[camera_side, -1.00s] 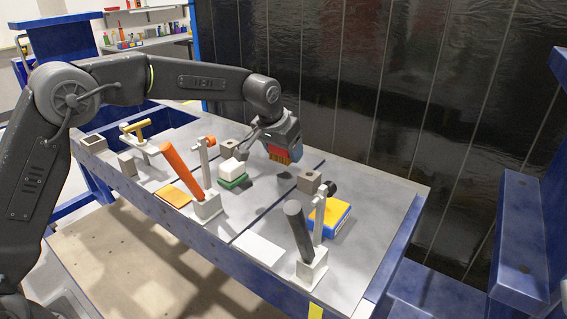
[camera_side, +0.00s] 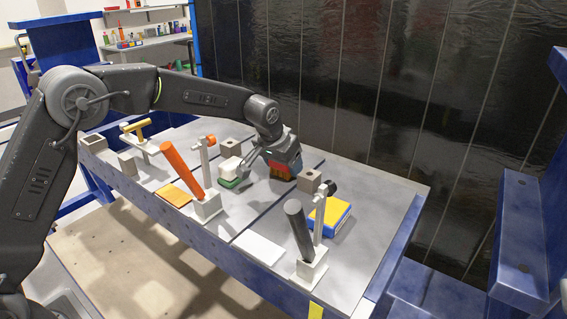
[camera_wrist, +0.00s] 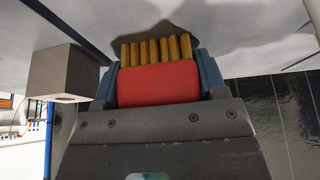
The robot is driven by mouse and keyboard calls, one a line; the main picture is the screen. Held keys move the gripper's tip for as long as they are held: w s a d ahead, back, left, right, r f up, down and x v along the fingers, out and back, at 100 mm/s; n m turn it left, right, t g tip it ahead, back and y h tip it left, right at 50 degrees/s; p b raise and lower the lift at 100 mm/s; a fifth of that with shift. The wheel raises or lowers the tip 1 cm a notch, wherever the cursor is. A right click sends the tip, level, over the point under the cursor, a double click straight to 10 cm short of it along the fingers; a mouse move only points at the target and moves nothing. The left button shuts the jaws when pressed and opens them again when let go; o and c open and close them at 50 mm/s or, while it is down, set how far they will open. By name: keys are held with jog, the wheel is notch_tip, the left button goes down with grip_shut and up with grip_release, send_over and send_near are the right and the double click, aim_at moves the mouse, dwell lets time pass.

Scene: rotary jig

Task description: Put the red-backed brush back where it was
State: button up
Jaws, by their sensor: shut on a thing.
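The red-backed brush (camera_wrist: 158,84) is between the two fingers of my gripper (camera_side: 281,166) in the wrist view, its red back toward the camera and its tan bristles pointing away toward the grey tabletop. In the side view the brush (camera_side: 280,173) shows under the gripper, low over the table between two grey square blocks. A dark shadow lies right by the bristle tips; I cannot tell whether they touch the table. My gripper is shut on the brush.
A green-based white brush (camera_side: 230,172) stands close left of the gripper. A grey block (camera_side: 310,180) is close on the right, and another (camera_side: 231,148) behind left. A blue-yellow block (camera_side: 332,217) lies at right.

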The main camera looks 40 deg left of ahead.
jog(key=o, duration=0.8)
jog(key=shift+s+f, duration=0.15)
jog(key=shift+f, duration=0.55)
jog(key=shift+o, duration=1.2)
jog(key=shift+a, duration=0.15)
jog(key=shift+r, duration=0.3)
jog(key=v, duration=0.8)
jog(key=shift+w+r, duration=0.3)
